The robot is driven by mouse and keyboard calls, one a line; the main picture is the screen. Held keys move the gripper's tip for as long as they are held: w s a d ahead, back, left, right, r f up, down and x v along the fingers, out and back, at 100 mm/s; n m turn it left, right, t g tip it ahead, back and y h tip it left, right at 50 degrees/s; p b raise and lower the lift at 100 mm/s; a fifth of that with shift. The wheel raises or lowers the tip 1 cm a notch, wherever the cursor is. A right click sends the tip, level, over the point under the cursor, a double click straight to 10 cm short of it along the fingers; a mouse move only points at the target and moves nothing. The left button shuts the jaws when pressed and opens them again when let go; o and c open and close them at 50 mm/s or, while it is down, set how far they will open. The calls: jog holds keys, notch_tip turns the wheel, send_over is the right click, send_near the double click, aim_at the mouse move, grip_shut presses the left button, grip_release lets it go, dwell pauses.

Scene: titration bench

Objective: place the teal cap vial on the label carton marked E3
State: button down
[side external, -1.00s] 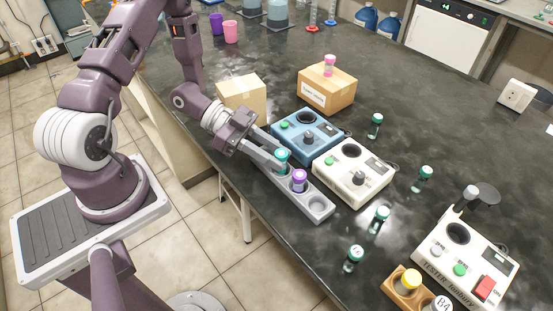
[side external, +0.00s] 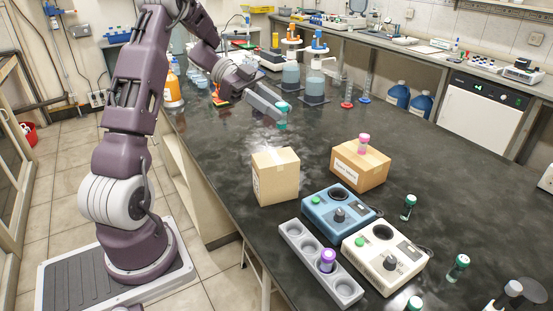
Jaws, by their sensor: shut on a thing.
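The teal cap vial (side external: 282,119) is upright between the jaws of my gripper (side external: 279,111), which is shut on it above the far-left part of the bench. A plain brown carton (side external: 277,180) stands below and nearer, with tape on its top and nothing on it. A second brown carton (side external: 371,174) to its right has a white label on its front and a pink cap vial (side external: 363,144) on top. The label is too small to read, so I cannot tell which carton is marked E3.
A grey rack (side external: 297,245) holds a purple cap vial (side external: 327,260) and has empty wells. A blue device (side external: 322,221) and a white device (side external: 361,255) stand beside it. Bench between gripper and cartons is clear.

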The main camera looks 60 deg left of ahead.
jog(key=a, duration=0.2)
send_over(270, 155)
notch_tip(270, 155, down, 9)
jog(key=shift+d+r, duration=0.1)
jog(key=c, duration=1.1)
grip_release()
jog(key=shift+c, duration=0.2)
